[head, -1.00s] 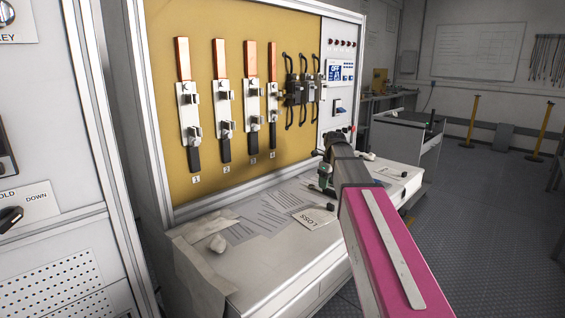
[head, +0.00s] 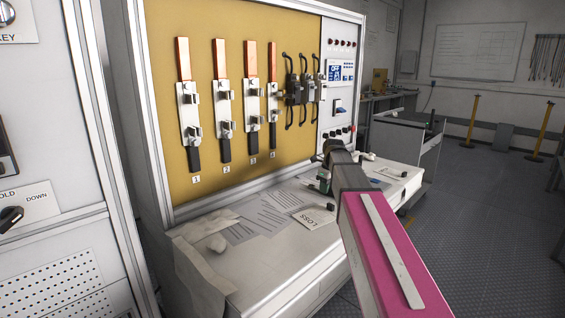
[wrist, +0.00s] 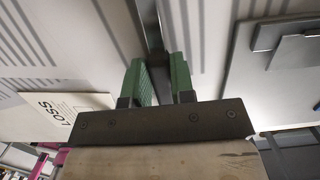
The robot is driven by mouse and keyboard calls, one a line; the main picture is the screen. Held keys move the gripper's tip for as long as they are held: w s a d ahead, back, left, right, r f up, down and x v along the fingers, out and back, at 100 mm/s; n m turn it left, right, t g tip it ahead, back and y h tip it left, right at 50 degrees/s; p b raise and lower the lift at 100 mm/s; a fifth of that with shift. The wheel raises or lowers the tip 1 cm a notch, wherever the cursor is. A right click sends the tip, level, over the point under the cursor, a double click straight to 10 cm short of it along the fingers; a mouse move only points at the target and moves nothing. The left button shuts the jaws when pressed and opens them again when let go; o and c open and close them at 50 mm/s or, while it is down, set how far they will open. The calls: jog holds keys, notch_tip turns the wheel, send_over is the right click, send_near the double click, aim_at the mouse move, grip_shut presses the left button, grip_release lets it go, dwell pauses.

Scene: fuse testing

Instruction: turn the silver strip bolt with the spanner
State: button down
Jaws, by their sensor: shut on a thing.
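My gripper (head: 322,182) is low over the front of the bench, its green fingers partly hidden by my arm in the head view. In the wrist view, its green fingers (wrist: 161,84) are close together around a narrow dark grey bar, which looks like the spanner (wrist: 152,28). The bar runs up out of the picture, and its end is hidden. Several silver strips with copper bars above them, such as the leftmost strip (head: 189,108), are upright on the yellow board, away from my gripper. Their bolts are too small to make out clearly.
The white bench (head: 265,262) carries printed sheets, a LOSS card (head: 313,218) and a crumpled pale cloth (head: 216,243) at left. Black looped handles (head: 303,90) and a control panel (head: 340,75) stand right of the strips.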

jog(key=shift+r, duration=0.1)
dwell(0.3)
jog(key=shift+r, duration=2.4)
